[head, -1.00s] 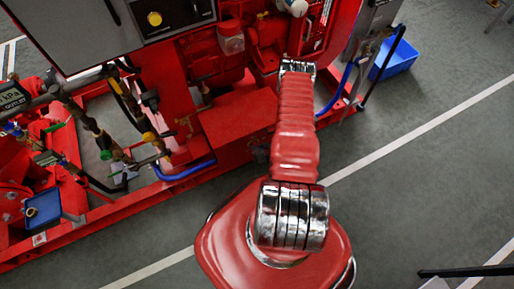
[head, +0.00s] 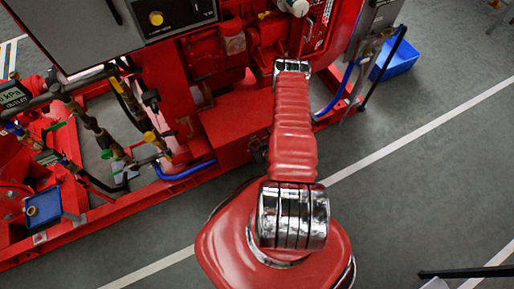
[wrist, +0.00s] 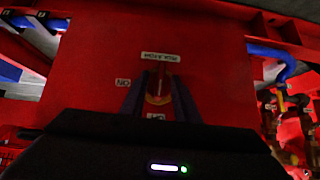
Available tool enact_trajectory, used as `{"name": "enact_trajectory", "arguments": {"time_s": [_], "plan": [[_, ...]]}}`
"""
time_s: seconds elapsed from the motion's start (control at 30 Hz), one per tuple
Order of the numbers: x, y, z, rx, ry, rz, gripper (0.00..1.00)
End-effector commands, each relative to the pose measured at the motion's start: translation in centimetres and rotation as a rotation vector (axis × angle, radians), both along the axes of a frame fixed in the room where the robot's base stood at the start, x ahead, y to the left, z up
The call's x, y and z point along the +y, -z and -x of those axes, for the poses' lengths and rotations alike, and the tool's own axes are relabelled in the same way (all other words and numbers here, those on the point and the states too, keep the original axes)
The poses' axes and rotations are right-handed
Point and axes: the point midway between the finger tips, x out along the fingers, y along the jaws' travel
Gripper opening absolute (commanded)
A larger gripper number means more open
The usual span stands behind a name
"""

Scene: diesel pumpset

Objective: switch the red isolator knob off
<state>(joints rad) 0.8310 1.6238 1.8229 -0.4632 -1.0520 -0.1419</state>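In the wrist view, the red isolator knob (wrist: 160,82) sits on a red panel, with a yellow patch (wrist: 158,99) at its near end. A pale label (wrist: 160,57) lies just beyond it, a small label reading ON or NO (wrist: 122,82) is to its left, and another label (wrist: 155,116) is partly hidden below. My gripper (wrist: 160,77) has its two dark fingers apart, one on each side of the knob. I cannot tell whether they touch it. In the head view, my arm hides the gripper, and I cannot make out the knob.
In the wrist view, a blue hose (wrist: 270,52) and red framework lie right of the panel. In the head view, a grey cabinet (head: 85,30) stands upper left, pipes and valves fill the left, and a blue bin (head: 398,60) stands upper right. Floor at right is mostly clear.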

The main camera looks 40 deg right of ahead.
Motion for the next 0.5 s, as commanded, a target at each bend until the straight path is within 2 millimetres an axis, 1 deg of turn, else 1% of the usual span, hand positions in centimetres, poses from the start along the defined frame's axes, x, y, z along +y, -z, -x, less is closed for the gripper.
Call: {"name": "enact_trajectory", "arguments": {"time_s": [0.27,0.37,0.5], "plan": [[0.1,-0.6,0.6,0.001,0.001,-0.002,0.28],[0.3,-1.3,1.3,0.001,0.002,-0.001,0.28],[0.6,-2.7,2.7,0.001,0.004,-0.002,0.28]]}}
